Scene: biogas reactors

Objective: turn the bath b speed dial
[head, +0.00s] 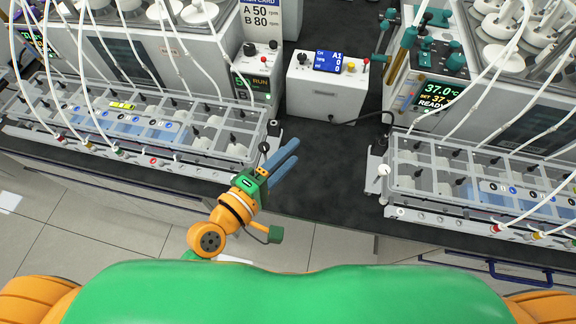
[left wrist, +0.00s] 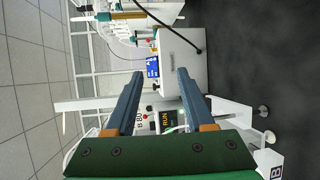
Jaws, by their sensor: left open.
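The left bath's control box (head: 255,75) has a green RUN display, a black dial (head: 249,49) and a smaller dark knob (head: 273,45) on top, with a red-tipped lever beside them. A white plate marked B (left wrist: 276,172) shows at the lower right in the left wrist view; I cannot read a bath letter on the box itself. The RUN display (left wrist: 167,121) also shows there, partly between the fingers. My left gripper (head: 291,152) is open and empty, over the dark bench in front of and below that box, apart from the dials. My right gripper is out of view.
A middle box (head: 327,84) with a blue display stands at the back. The right bath's box (head: 437,88) has teal knobs and reads 37.0. Racks (head: 125,127) with white tubes flank the clear dark bench (head: 335,165). A card lists A 50, B 80 rpm (head: 265,18).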

